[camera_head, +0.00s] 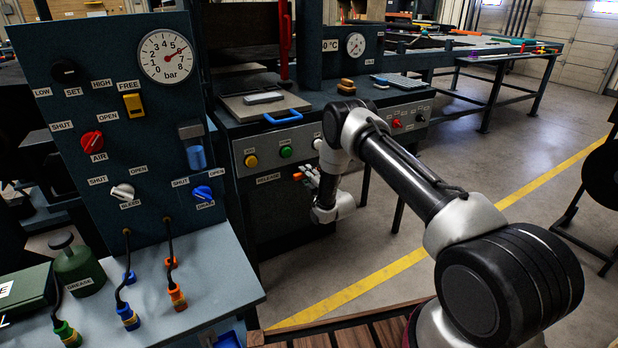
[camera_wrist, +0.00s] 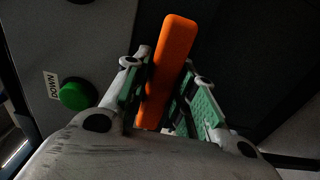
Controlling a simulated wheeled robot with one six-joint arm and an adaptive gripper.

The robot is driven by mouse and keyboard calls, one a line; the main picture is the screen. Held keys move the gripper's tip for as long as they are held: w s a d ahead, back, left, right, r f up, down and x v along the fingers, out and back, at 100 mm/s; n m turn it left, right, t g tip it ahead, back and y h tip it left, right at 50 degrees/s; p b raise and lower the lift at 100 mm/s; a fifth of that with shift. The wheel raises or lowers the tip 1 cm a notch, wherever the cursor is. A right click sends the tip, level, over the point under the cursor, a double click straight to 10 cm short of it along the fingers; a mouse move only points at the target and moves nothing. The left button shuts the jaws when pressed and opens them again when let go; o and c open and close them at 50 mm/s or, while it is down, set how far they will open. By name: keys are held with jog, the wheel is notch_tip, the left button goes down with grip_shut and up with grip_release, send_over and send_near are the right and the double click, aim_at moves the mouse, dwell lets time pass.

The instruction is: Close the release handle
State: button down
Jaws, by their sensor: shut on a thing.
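The release handle (camera_wrist: 172,62) is an orange bar that fills the middle of the wrist view. My gripper (camera_wrist: 168,95) has its two green-padded fingers on either side of it and is shut on it. In the head view only a small orange bit of the handle (camera_head: 298,176) shows at the press front, right of the RELEASE label (camera_head: 268,179). My gripper (camera_head: 310,177) is there too, partly hidden by my own arm. I cannot tell the handle's exact angle.
A green button (camera_wrist: 75,96) labelled DOWN lies left of my fingers in the wrist view. The press front also carries a yellow button (camera_head: 251,161) and a green button (camera_head: 286,152). A gauge panel (camera_head: 110,70) stands to the left. Open floor (camera_head: 370,250) lies below my arm.

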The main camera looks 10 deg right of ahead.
jog(key=shift+w+f, duration=0.1)
jog(key=shift+w, duration=0.05)
jog(key=c, duration=1.2)
grip_release()
jog(key=shift+c, duration=0.2)
jog(key=v, duration=1.2)
